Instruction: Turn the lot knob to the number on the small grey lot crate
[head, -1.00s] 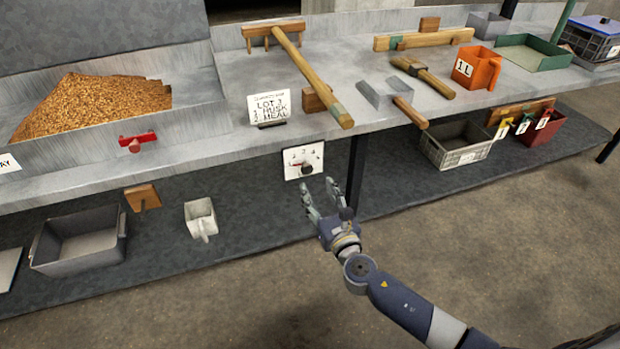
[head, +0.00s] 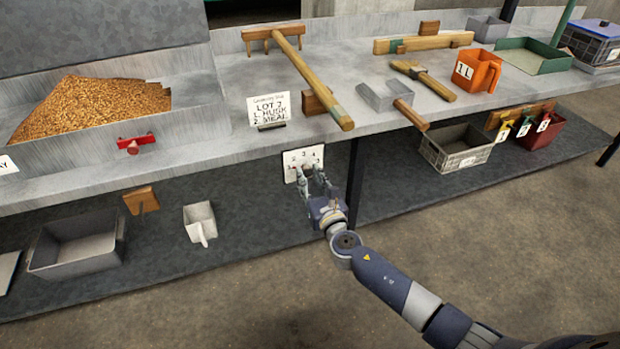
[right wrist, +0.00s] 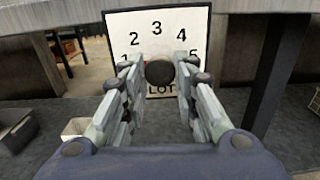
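The lot knob's white plate (head: 291,160) hangs under the front edge of the bench, with the numbers 1 to 5 in an arc and LOT below. The dark round knob (right wrist: 160,71) shows at its middle in the right wrist view; its pointer setting cannot be made out. My right gripper (right wrist: 157,80) is open, its fingers on either side of the knob, contact not clear. In the head view the right gripper (head: 316,180) covers part of the plate. A small grey crate (head: 445,158) on the lower shelf has a pale label too small to read. My left gripper is out of view.
A dark bench leg (head: 354,183) stands just right of the plate. A lot card (head: 268,109) stands on the bench above. The floor in front is clear.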

